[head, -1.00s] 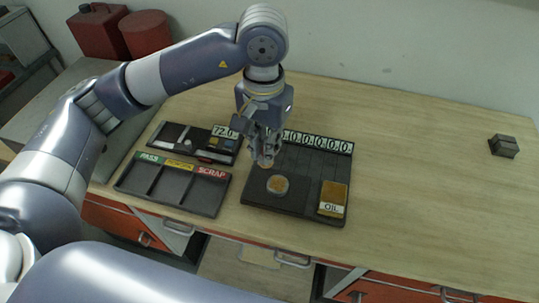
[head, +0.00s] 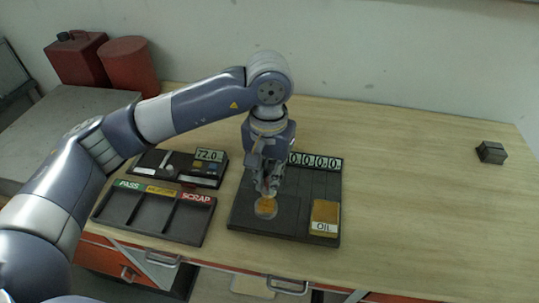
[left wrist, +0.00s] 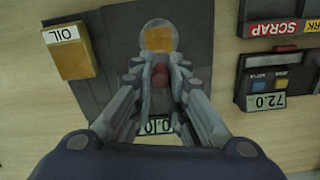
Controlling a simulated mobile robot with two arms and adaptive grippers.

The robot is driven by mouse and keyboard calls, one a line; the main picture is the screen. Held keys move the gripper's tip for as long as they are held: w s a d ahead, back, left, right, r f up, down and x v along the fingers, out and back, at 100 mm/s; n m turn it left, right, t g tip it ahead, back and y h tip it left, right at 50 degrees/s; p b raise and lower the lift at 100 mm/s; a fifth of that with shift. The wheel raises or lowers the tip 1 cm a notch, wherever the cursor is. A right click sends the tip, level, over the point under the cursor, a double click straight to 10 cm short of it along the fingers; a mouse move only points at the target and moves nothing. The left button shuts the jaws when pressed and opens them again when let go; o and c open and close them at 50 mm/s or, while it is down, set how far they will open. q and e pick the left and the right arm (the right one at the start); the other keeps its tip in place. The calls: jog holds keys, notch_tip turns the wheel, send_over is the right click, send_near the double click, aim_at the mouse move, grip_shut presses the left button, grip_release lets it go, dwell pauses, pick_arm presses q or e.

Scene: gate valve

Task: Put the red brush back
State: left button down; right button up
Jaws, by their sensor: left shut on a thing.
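The red brush (left wrist: 160,76) shows in the left wrist view as a small dark red round piece between the fingers; the rest of it is hidden. My left gripper (left wrist: 158,66) is shut on it. In the head view my left gripper (head: 268,190) is over the dark mat (head: 295,215), just behind a round clear dish with an amber patch (head: 265,207). The dish (left wrist: 159,38) also lies just ahead of the fingertips in the left wrist view. I cannot tell whether the brush touches the mat. My right gripper is not in view.
A yellow OIL block (head: 325,216) stands at the mat's right front. A PASS/REWORK/SCRAP tray (head: 150,214) and a dark instrument panel reading 72.0 (head: 178,168) lie to the left. A dark block (head: 491,152) sits far right, with bare tabletop between.

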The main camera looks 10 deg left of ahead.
pick_arm(q)
jog(key=w+p, duration=0.1)
jog(key=w, duration=0.2)
jog(key=w+a+p, duration=0.1)
jog(key=w, duration=0.2)
jog(key=w+p, duration=0.1)
jog(key=w, duration=0.2)
jog(key=shift+a+f, duration=0.3)
jog(key=shift+f, duration=0.1)
jog(key=shift+w+f+p, duration=0.1)
jog(key=shift+f+p, duration=0.3)
jog(key=shift+p, duration=0.2)
notch_tip(320, 180, down, 2)
jog(key=shift+f+p, duration=0.1)
jog(key=shift+p, duration=0.6)
jog(key=shift+f, duration=0.35)
jog(key=shift+f+b, duration=0.2)
jog(key=shift+b, duration=0.15)
jog(key=c, duration=1.6)
grip_release()
jog(key=shift+r, duration=0.1)
